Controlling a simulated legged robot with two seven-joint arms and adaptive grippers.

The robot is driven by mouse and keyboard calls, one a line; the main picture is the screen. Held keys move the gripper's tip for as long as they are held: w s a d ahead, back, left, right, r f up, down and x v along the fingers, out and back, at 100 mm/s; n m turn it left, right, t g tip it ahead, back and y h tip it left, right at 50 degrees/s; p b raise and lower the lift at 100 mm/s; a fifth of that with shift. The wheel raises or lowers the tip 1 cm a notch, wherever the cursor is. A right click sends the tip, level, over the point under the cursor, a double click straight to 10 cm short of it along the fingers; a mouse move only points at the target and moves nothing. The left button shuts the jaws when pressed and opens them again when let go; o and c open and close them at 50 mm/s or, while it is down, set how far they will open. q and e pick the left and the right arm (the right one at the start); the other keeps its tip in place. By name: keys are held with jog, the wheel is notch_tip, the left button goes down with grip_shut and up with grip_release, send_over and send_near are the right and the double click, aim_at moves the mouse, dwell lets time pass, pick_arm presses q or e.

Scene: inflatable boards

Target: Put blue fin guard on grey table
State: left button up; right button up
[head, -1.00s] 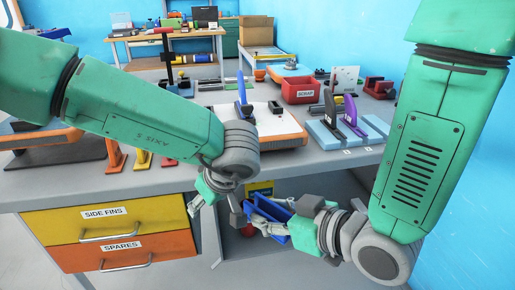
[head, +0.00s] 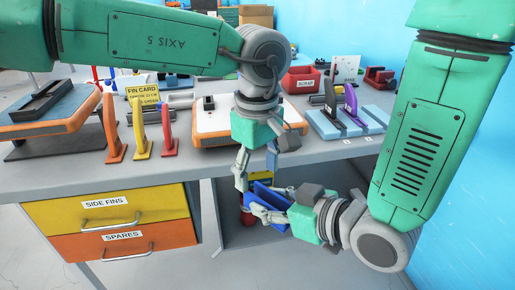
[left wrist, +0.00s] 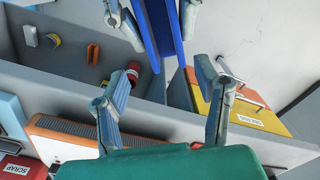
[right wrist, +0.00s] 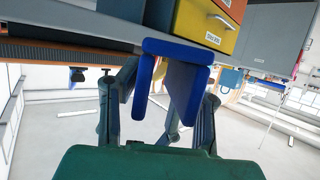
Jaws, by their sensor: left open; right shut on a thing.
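The blue fin guard (head: 262,196), a U-shaped channel, is held low in front of the grey table (head: 75,174), below its top edge. My right gripper (head: 272,204) is shut on it; the guard also shows between the right fingers in the right wrist view (right wrist: 186,82). My left gripper (head: 257,172) is open and empty, pointing down just above the guard. In the left wrist view, the guard (left wrist: 163,28) lies beyond the open left fingers (left wrist: 165,95), apart from them. Part of the guard is hidden by my right fingers.
An orange-edged white board (head: 208,127) lies on the table behind my left gripper. Several upright fins (head: 140,130), a fin card (head: 143,94), blue blocks with fins (head: 328,122) and a red scrap bin (head: 300,80) stand there. The table's front left strip is clear.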

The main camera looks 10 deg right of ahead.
aim_at(258, 191)
pick_arm(q)
jog(key=shift+f, duration=2.5)
jog(key=c, duration=1.2)
pick_arm(e)
jog(key=shift+a, duration=0.1)
jog(key=o, duration=1)
